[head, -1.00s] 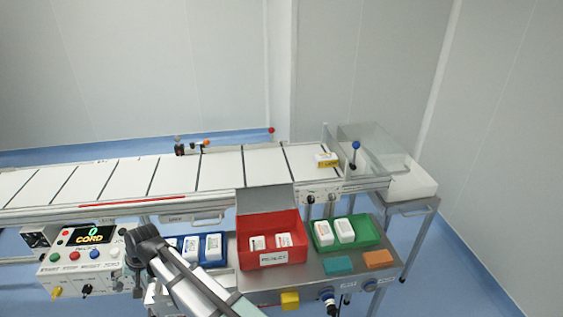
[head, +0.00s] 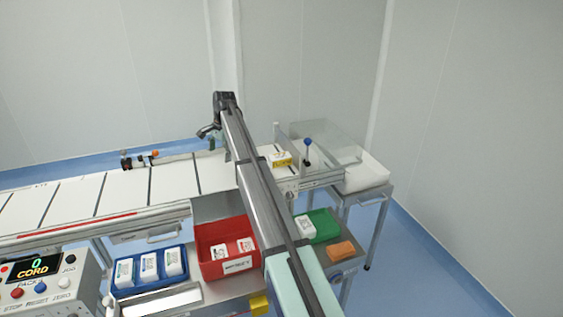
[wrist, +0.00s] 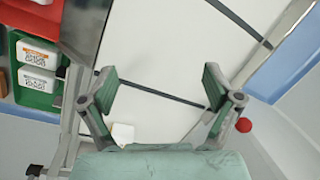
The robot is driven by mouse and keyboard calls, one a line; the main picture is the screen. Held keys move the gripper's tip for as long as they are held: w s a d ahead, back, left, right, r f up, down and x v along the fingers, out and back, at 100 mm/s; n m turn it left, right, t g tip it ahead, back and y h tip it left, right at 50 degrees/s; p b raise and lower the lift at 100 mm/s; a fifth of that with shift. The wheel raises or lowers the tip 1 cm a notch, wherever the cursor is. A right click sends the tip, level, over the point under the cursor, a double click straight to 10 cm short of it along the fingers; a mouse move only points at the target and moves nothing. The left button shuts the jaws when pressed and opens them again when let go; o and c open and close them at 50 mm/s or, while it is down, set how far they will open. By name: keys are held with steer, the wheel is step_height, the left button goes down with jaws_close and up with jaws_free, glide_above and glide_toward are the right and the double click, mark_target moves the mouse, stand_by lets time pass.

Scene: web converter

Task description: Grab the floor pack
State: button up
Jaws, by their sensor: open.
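No pack lying on the floor can be made out in the head view. My gripper (head: 211,138) is at the far end of my arm, over the far side of the conveyor belt (head: 172,182). In the wrist view my gripper (wrist: 160,82) is open, its two green-padded fingers spread with the white belt behind them. A small pale object (wrist: 122,134) shows beside the left finger, partly hidden; I cannot tell what it is. A white and yellow pack (head: 281,160) sits on the belt, right of my arm.
A blue bin (head: 150,281), a red bin (head: 213,268) and a green bin (head: 324,226) hold white packs on the near shelf. An orange block (head: 341,251) lies beside them. A clear guard (head: 335,146) stands at the belt's right end. Blue floor (head: 420,270) is open at right.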

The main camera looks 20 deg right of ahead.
steer(key=w+d+r+m, duration=0.1)
steer(key=d+r+m, duration=0.15)
steer(key=d, duration=0.55)
steer(key=w+d+r+m, duration=0.1)
steer(key=w+d+r, duration=0.15)
steer(key=d, duration=0.55)
steer(key=m+g, duration=0.1)
steer(key=m, duration=0.2)
glide_toward(280, 155)
steer(key=f+p, duration=0.1)
steer(key=a+f+p, duration=0.1)
steer(key=f, duration=0.1)
steer(key=shift+w+f+n+p, duration=0.15)
steer(key=shift+f+n+p, duration=0.15)
steer(key=shift+p, duration=0.1)
steer(key=shift+s+a+f+p, duration=0.1)
steer(key=shift+f+p, duration=0.5)
steer(key=shift+f, duration=0.7)
steer(key=shift+s+a+f+p, duration=0.15)
steer(key=shift+f+p, duration=0.4)
steer(key=shift+f, duration=0.8)
steer(key=c, duration=1.3)
